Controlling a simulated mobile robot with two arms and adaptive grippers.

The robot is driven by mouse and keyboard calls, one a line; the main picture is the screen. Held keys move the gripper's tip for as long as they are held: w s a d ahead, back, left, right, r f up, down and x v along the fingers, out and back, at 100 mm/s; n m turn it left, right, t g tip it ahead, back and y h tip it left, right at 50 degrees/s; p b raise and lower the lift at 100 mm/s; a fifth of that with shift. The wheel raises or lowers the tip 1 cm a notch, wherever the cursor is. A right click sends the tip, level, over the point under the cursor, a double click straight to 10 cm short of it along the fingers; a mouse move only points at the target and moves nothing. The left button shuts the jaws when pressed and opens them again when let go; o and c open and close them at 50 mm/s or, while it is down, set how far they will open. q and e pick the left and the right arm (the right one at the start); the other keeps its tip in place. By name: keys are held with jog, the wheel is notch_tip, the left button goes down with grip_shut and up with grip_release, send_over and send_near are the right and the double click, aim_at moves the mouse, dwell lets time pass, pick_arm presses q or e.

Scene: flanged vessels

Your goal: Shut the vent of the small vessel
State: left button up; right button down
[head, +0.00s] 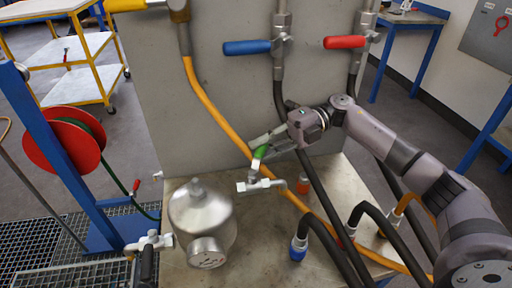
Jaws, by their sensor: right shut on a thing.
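The small vessel (200,215) is a rounded silvery metal body with a flanged neck on its near side, standing on the bench at the lower middle. To its right a small metal valve (262,186) sits on a horizontal pipe piece. Its green lever (260,153) points up and slightly right, away from the line of the pipe. My right gripper (264,145) comes in from the right and is shut on the green lever. The fingers partly cover the lever. My left gripper is not in view.
Blue (247,47) and red (344,42) levers are on the upright grey panel (220,90). Orange and black hoses cross the bench (185,278) right of the valve. Another valve (149,243) is left of the vessel. A red hose reel (62,139) stands at left.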

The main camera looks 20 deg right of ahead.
jog(key=shift+r, duration=0.1)
jog(key=c, duration=1.5)
grip_release()
